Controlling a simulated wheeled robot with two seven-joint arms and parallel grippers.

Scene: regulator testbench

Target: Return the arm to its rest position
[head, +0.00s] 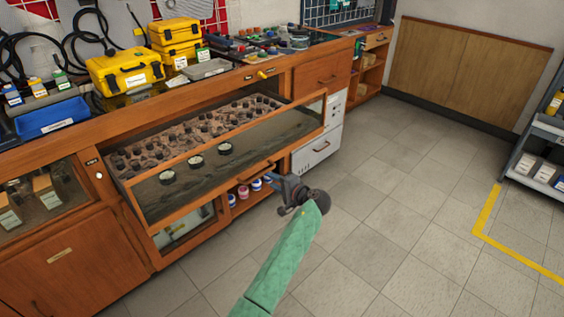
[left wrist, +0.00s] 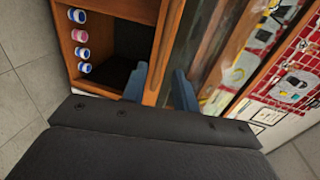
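My left arm, in a green sleeve, reaches up from the bottom of the head view. Its dark left gripper (head: 278,183) is just in front of the open drawer (head: 235,178), close to the right end of the drawer's handle (head: 257,172). In the left wrist view the two blue-grey fingers of the left gripper (left wrist: 160,88) stand apart with a clear gap and nothing held between them. Whether a finger touches the drawer front cannot be told. My right gripper is in neither view.
The drawer sticks out from the wooden workbench (head: 70,238) and holds several dark round parts. Yellow cases (head: 124,70) and a blue tray (head: 52,117) stand on top. Shelves with small jars (left wrist: 79,36) are below. Tiled floor (head: 400,190) is clear to the right, before a cart (head: 545,130).

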